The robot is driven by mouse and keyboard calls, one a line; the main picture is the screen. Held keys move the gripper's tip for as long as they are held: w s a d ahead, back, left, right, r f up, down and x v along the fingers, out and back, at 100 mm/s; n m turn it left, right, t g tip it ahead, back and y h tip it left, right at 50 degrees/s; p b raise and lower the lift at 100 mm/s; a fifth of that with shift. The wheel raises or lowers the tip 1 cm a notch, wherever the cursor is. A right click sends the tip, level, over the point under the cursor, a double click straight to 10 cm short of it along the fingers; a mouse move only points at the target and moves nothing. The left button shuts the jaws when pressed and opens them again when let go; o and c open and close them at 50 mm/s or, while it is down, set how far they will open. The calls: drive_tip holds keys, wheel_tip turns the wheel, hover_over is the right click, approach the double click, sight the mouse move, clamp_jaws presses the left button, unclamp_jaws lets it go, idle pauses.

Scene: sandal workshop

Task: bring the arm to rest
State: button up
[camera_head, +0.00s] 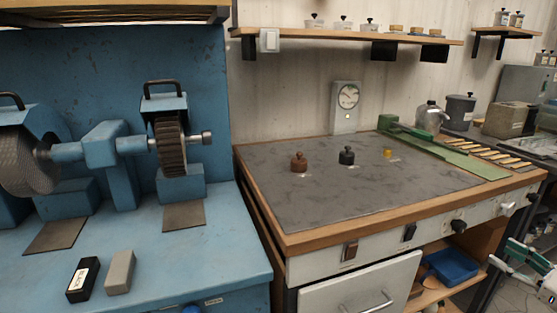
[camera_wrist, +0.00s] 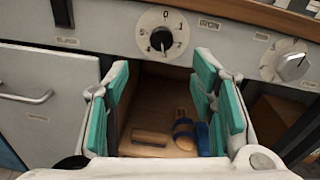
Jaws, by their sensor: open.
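My gripper (camera_head: 530,262) shows at the lower right edge of the head view, beside the front of the workbench (camera_head: 470,222). The rest of my arm is out of that view. In the wrist view my gripper (camera_wrist: 164,105) has its two teal-padded fingers spread wide with nothing between them. It faces the bench's front panel (camera_wrist: 105,32) and the open compartment below it. A sandal (camera_wrist: 183,132) with a dark blue strap and a brown block (camera_wrist: 150,138) lie inside that compartment, beyond the fingers.
A dial knob (camera_wrist: 162,40) and a pale knob (camera_wrist: 291,66) stick out of the panel. A closed drawer (camera_head: 362,290) with a bar handle is left of the compartment. A blue tray (camera_head: 452,267) sits on the shelf below. A blue grinder (camera_head: 102,145) stands at left.

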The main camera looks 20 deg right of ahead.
drive_tip(key=w+a+r+n+g+y, duration=0.3)
drive_tip(key=w+a+r+n+y, duration=0.15)
drive_tip(key=a, duration=0.45)
drive_tip(key=w+a+r+n+g+y, duration=0.3)
drive_tip(key=w+a+r+n, duration=0.15)
drive_tip(key=a, duration=0.55)
drive_tip(key=s+a+r+n+g, duration=0.2)
drive_tip(key=a+r+n+g, duration=0.15)
drive_tip(key=a, duration=0.45)
drive_tip(key=s+a+r+n+g, duration=0.1)
drive_tip(key=a+r+n+g, duration=0.2)
drive_tip(key=a, duration=0.6)
drive_tip(key=s+a+n+g+h, duration=0.3)
drive_tip(key=s+a+n+g, duration=0.2)
drive_tip(key=s+a+n, duration=0.45)
drive_tip(key=s+a+f+n+h, duration=0.1)
drive_tip(key=s+a+n+h, duration=0.1)
drive_tip(key=s+n+h, duration=0.8)
drive_tip(key=s+r+m+t+y+p, duration=0.1)
drive_tip(key=r+t+p, duration=0.1)
drive_tip(key=r+p, duration=0.6)
drive_tip(key=s+r+m+t+y+p, duration=0.1)
drive_tip(key=s+r+t+y+p, duration=0.1)
drive_tip(key=r+p, duration=0.7)
drive_tip(key=shift+d+r, duration=0.15)
drive_tip(key=shift+r, duration=0.75)
